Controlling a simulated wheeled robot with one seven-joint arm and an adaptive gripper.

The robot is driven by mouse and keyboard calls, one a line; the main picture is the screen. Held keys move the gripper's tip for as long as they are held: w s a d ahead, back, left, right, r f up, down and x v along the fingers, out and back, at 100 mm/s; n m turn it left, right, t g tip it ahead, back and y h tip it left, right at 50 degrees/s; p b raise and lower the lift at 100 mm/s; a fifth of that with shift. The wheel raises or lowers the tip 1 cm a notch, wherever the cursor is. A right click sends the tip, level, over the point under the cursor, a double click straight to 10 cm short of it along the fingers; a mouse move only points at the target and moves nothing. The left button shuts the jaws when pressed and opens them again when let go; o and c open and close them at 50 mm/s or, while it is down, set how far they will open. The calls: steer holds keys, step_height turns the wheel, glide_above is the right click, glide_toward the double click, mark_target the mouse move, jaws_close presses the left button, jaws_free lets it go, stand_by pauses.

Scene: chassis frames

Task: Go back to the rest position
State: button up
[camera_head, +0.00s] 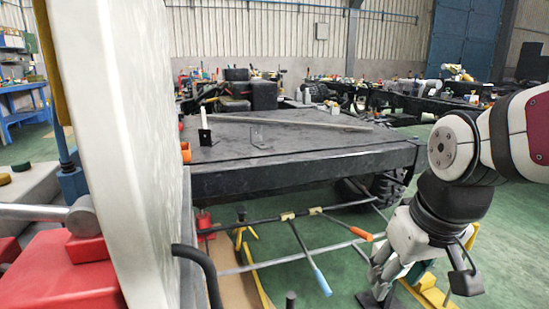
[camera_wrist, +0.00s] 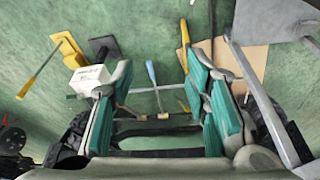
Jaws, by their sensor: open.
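My gripper (camera_head: 385,262) hangs at the lower right of the head view, at the end of my white and dark red arm, pointing down. In the wrist view my gripper (camera_wrist: 160,100) shows two fingers with teal pads set wide apart, with nothing held between them. Beyond the gap lies a tool with a light blue handle (camera_wrist: 151,73) above the green floor. A small white box (camera_wrist: 90,78) appears beside the left finger; I cannot tell whether it touches it.
A black chassis table (camera_head: 290,150) fills the middle of the head view. A large white panel (camera_head: 115,130) stands close on the left. Rods with a blue handle (camera_head: 322,283) and an orange handle (camera_head: 361,233) are near my gripper. Green floor (camera_head: 490,240) is open at the right.

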steer(key=s+m+g, duration=0.2)
steer(key=s+g, duration=0.1)
steer(key=s, duration=1.7)
step_height(320, 180, up, 40)
steer(key=t+p, duration=0.4)
steer(key=p, duration=3.4)
steer(key=shift+d+n, duration=0.25)
steer(key=shift+n, duration=0.05)
steer(key=shift+w+d, duration=0.1)
